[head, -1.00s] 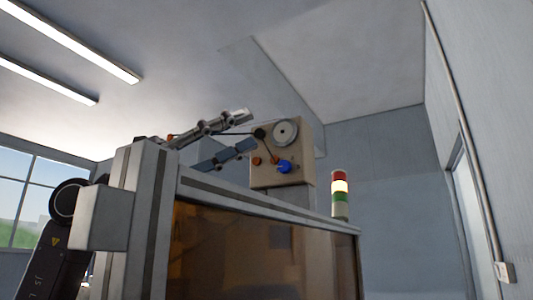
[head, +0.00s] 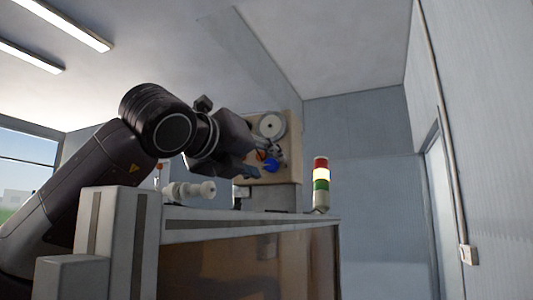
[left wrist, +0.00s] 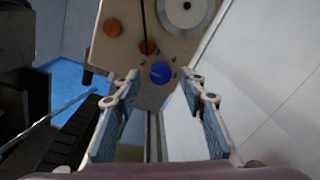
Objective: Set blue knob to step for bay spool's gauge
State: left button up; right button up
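The blue knob (head: 271,165) sits low on the front of a beige panel (head: 291,133), partly hidden by my left gripper. In the left wrist view the blue knob (left wrist: 160,73) has a pale pointer line and small dark marks around it. My left gripper (left wrist: 160,84) is open, with one blue-padded finger on each side of the knob in that picture. I cannot tell whether the fingers touch it. In the head view the left gripper (head: 258,167) reaches the panel from the left. No bay spool or gauge can be made out. My right gripper is out of view.
A pale grey disc (left wrist: 187,10) and orange knobs (left wrist: 112,28) are on the same panel. A white roller (head: 190,190) lies below my arm.

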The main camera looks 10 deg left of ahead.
pick_arm(q)
jog(key=shift+x, duration=0.75)
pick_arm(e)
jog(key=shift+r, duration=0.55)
pick_arm(q)
jog(key=shift+c, duration=0.7)
jog(key=c, duration=0.7)
grip_shut()
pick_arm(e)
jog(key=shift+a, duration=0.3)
